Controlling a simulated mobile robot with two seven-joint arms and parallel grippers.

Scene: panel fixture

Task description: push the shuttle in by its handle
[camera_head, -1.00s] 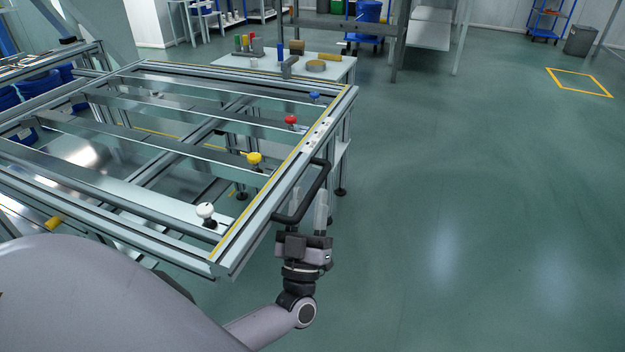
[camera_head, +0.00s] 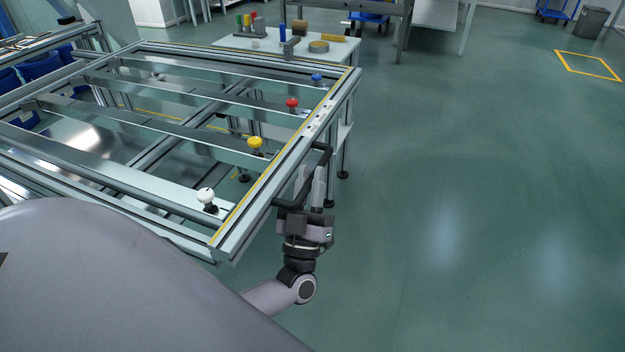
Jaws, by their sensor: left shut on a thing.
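The black handle (camera_head: 327,158) sticks out from the right side rail of the metal panel frame (camera_head: 285,160). My left gripper (camera_head: 310,173) comes up from below, and its two pale fingers are shut on the handle's long bar. The fingers hide part of the bar. I cannot tell which part of the frame is the shuttle itself. My right gripper is out of view.
White (camera_head: 206,196), yellow (camera_head: 255,142), red (camera_head: 292,103) and blue (camera_head: 317,78) knobs stand along the frame. A white table (camera_head: 345,45) with small parts stands behind. The floor (camera_head: 450,190) to the right is clear.

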